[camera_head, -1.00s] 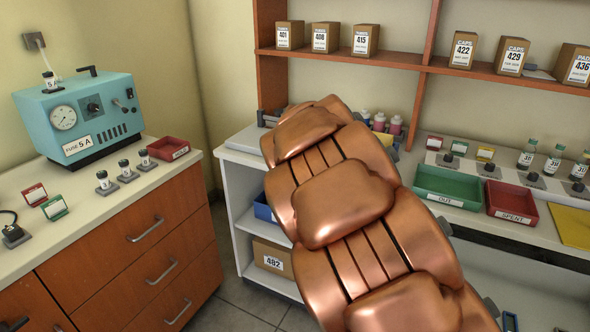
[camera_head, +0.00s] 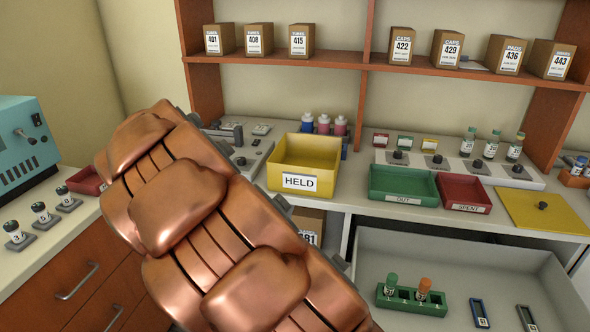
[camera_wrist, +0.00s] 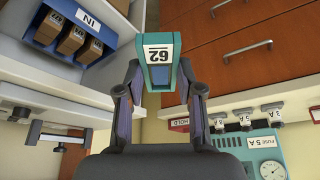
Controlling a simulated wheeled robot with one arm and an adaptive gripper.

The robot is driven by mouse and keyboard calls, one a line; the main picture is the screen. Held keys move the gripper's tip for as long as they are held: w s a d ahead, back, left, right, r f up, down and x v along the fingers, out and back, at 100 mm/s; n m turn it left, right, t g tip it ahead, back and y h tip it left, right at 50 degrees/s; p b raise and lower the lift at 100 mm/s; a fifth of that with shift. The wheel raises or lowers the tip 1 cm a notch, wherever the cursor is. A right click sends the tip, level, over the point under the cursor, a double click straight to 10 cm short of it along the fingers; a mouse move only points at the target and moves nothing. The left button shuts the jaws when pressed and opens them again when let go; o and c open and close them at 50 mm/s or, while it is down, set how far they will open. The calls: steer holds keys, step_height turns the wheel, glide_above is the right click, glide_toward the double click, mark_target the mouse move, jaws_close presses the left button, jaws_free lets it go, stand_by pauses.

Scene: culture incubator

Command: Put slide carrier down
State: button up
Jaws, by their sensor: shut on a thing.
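The slide carrier (camera_wrist: 159,73), a teal block-like holder with a white number label, is in my gripper (camera_wrist: 159,84) in the wrist view. The two fingers close on its sides, and it is held off any surface, above the floor gap between the cabinets. In the head view my copper arm covers the lower left, and the gripper and carrier are hidden behind it or out of frame.
A yellow HELD bin (camera_head: 303,155), green OUT tray (camera_head: 402,183) and red SPENT tray (camera_head: 464,190) stand on the counter. Below, a light-grey open drawer (camera_head: 450,262) holds a green vial rack (camera_head: 411,301). A blue IN bin (camera_wrist: 98,20) holds brown boxes.

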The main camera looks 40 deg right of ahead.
steer(key=shift+n+y, duration=0.3)
steer(key=shift+n, duration=0.4)
steer(key=w, duration=0.1)
steer(key=w+r, duration=0.1)
steer(key=w, duration=0.2)
steer(key=shift+d+r+p, duration=0.1)
steer(key=shift+r+p, duration=0.25)
steer(key=w+d+r+n+y+p, duration=0.1)
steer(key=w+d+r+n, duration=0.15)
steer(key=d, duration=0.55)
steer(key=w+d+r+n+y+p, duration=0.15)
steer(key=w+d+r, duration=0.25)
steer(key=d, duration=0.4)
steer(key=s+d+r+n, duration=0.1)
steer(key=s+d, duration=0.2)
steer(key=d, duration=1.1)
steer(key=s+d+f+p, duration=0.1)
steer(key=s+d, duration=0.3)
steer(key=d, duration=0.4)
steer(key=s+d+f+p, duration=0.1)
steer(key=s+d, duration=0.4)
steer(key=d, duration=0.2)
steer(key=shift+g+h, duration=0.35)
steer(key=shift+g, duration=0.05)
steer(key=shift+w+f+p, duration=0.1)
steer(key=shift+f+p, duration=0.5)
steer(key=shift+f, duration=3.9)
steer(key=shift+f+b, duration=0.4)
steer(key=shift+b, duration=0.15)
